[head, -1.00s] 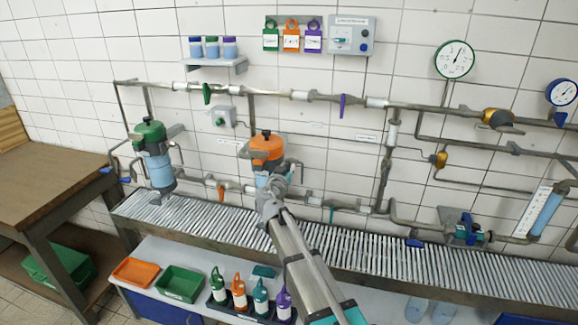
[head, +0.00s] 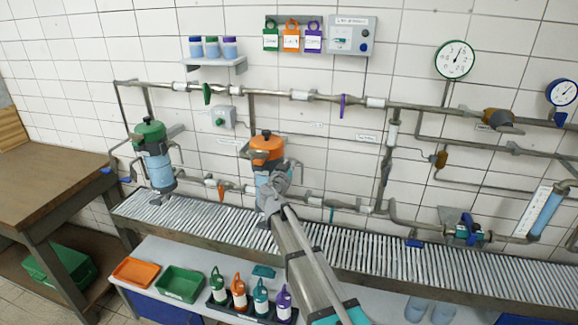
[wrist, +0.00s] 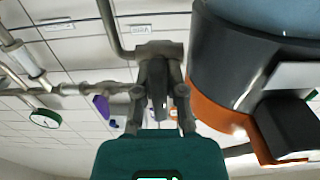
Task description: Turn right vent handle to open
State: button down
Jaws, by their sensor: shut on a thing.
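The right filter housing has an orange cap (head: 266,149) with a dark knob on top and a pale blue bowl below. My gripper (head: 272,188) is in front of the bowl, below the cap, and hides part of it. In the wrist view, the orange cap (wrist: 215,118) and dark collar fill the right side. There my gripper (wrist: 160,105) has its fingers closed around a small dark grey piece (wrist: 157,88), which seems to be the vent handle, beside the housing. In the head view this piece is hidden behind my gripper; its turn angle cannot be told.
A green-capped filter housing (head: 152,150) stands to the left. Pipes with coloured valve handles run along the tiled wall. A ribbed drain grating (head: 360,245) lies below the housings. Several spray bottles stand in a black rack (head: 250,312) on the lower shelf, beside orange and green trays.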

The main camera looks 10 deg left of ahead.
jog(key=shift+n, duration=0.3)
jog(key=n, duration=0.5)
jog(key=shift+a, duration=0.15)
jog(key=n, duration=0.5)
jog(key=shift+a+f+n, duration=0.1)
jog(key=shift+n, duration=0.2)
jog(key=n, duration=0.3)
jog(key=shift+f+n, duration=0.1)
jog(key=shift+n, duration=1.9)
jog(key=c, duration=1)
grip_release()
jog(key=shift+f, duration=0.1)
